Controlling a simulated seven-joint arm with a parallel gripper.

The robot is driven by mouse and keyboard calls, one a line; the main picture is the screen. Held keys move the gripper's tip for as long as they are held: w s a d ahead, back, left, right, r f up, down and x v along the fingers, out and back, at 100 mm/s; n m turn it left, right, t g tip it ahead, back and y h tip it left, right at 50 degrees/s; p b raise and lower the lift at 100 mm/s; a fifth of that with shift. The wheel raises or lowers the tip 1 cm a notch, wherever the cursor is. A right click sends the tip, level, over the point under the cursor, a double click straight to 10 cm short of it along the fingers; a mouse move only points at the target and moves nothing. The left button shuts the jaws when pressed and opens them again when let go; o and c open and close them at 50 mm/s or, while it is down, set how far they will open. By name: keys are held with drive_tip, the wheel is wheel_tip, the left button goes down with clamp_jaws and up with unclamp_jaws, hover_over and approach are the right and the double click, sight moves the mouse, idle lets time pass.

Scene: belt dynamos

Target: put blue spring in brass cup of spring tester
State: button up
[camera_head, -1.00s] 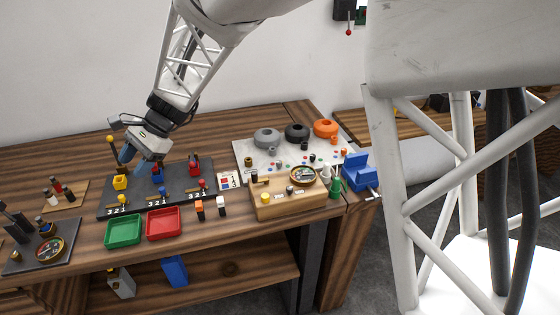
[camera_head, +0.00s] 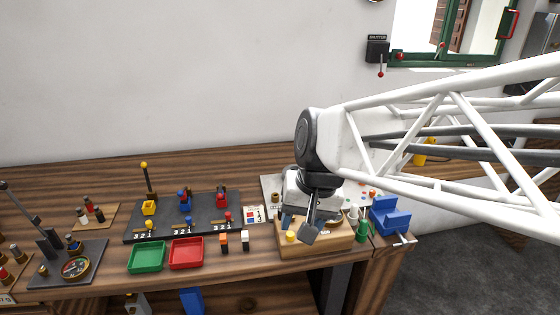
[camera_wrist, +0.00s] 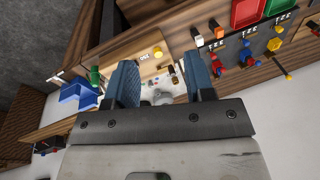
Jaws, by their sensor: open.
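My gripper (camera_head: 299,226) is open above the wooden block (camera_head: 338,243) at the right of the bench. In the wrist view its two blue fingers stand apart with nothing between them (camera_wrist: 160,80). The block shows beyond the fingertips in the wrist view, with a yellow knob (camera_wrist: 158,52) on it. A dark base (camera_head: 92,252) at the far left carries a round dial (camera_head: 75,267), a post and a small brass-coloured piece (camera_head: 43,270); it may be the spring tester. I cannot make out a blue spring for certain; my gripper hides part of the block.
A blue vise (camera_head: 388,215) stands right of the block. Green (camera_head: 146,257) and red (camera_head: 186,253) trays lie left of it. Behind them a dark board (camera_head: 135,235) bears yellow, blue and red devices. Orange and white-topped blocks stand between.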

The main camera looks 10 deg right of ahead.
drive_tip(key=s+d+f+n+t+h, duration=0.1)
drive_tip(key=s+d+h, duration=0.1)
drive_tip(key=s+d, duration=0.4)
drive_tip(key=shift+s+d+n, duration=0.15)
drive_tip(key=shift+s+n, duration=0.25)
drive_tip(key=shift+s, duration=0.25)
idle(0.9)
